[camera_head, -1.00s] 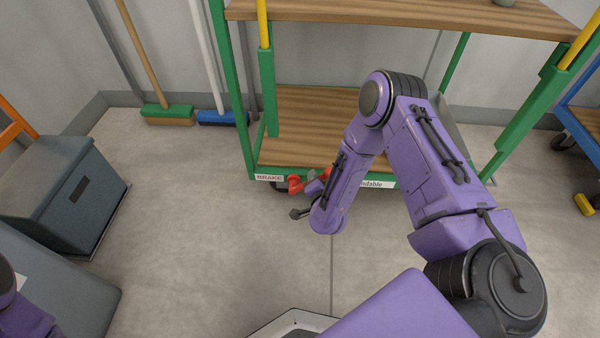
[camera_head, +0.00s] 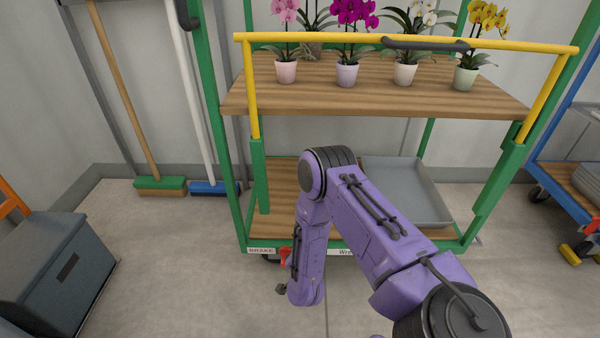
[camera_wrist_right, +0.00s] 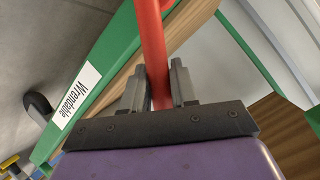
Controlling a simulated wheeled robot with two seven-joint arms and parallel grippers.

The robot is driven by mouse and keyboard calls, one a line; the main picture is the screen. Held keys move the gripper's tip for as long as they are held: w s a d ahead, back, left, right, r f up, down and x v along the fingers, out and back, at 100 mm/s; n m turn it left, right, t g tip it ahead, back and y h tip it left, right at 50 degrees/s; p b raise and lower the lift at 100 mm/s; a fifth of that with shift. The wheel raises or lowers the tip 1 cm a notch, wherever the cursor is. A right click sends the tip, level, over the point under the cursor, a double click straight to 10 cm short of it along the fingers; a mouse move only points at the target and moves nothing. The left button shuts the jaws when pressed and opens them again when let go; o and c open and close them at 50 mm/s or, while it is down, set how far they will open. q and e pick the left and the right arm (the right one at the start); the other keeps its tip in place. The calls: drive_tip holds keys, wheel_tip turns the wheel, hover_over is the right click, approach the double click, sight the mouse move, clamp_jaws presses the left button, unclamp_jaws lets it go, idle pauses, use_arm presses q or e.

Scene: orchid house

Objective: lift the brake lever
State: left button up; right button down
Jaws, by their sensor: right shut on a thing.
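The red brake lever (camera_head: 285,257) shows at the lower front edge of the green trolley (camera_head: 345,251), next to a "BRAKE" label (camera_head: 261,251). In the head view my right arm hides much of it. In the right wrist view the red lever (camera_wrist_right: 152,40) runs as a bar between the two fingers of my right gripper (camera_wrist_right: 160,88), which is shut on it. In the head view my right forearm hides the gripper. My left gripper is not in view.
Potted orchids (camera_head: 347,75) stand on the trolley's upper shelf behind a yellow rail (camera_head: 330,38). A grey tray (camera_head: 405,190) lies on the lower shelf. Brooms (camera_head: 160,187) lean at the left. A grey box (camera_head: 55,265) stands at left. Floor between is clear.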

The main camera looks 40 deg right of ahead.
drive_tip(key=c, duration=1)
unclamp_jaws()
drive_tip(key=shift+a, duration=0.1)
drive_tip(key=shift+o, duration=0.2)
drive_tip(key=shift+r, duration=0.1)
drive_tip(key=p+v, duration=0.3)
drive_tip(key=v, duration=0.7)
drive_tip(key=shift+s+a, duration=0.15)
drive_tip(key=shift+s, duration=0.1)
